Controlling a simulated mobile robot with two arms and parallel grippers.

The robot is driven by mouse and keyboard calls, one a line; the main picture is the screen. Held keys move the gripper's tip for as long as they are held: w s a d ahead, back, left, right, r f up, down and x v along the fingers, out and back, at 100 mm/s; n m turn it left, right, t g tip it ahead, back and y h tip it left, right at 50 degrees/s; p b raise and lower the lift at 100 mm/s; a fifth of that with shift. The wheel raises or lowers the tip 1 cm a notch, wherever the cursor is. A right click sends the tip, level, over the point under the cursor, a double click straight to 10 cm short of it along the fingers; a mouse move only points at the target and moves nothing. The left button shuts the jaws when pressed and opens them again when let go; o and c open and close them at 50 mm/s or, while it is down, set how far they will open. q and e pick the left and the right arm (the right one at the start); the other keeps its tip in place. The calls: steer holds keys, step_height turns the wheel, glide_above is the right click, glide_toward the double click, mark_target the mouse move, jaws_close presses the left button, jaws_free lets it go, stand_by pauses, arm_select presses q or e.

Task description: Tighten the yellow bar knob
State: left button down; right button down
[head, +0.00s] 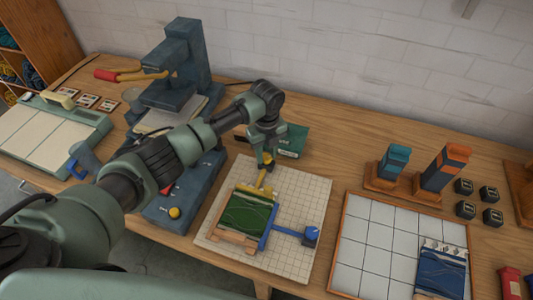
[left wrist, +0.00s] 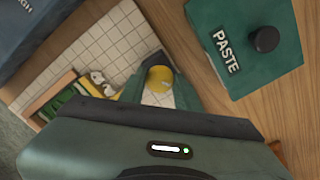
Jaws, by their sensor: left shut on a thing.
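The yellow bar (head: 253,191) lies along the far side of a wooden frame holding a green piece (head: 246,216) on a white gridded board (head: 306,190). My left gripper (head: 267,161) reaches down from above at the bar's far end. In the left wrist view, the round yellow knob (left wrist: 159,78) sits between the fingers of my left gripper (left wrist: 158,88), which are shut on it. In the head view the gripper mostly hides this knob. A blue bar (head: 287,230) with a blue knob (head: 311,233) lies at the frame's right side. My right gripper is not in view.
A green PASTE box (head: 293,141) stands close behind the gripper; it also shows in the left wrist view (left wrist: 245,50). A blue press (head: 185,60) stands at left. A white tiled tray (head: 375,237) and two coloured blocks on stands (head: 443,168) are at right.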

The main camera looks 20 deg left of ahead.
mark_target(267, 157)
arm_select(q)
steer(key=shift+w+r, duration=0.1)
steer(key=shift+r, duration=0.05)
steer(key=c, duration=1)
jaws_free()
steer(key=shift+r+b, duration=0.8)
steer(key=shift+r, duration=3.05)
steer(key=shift+f, duration=0.1)
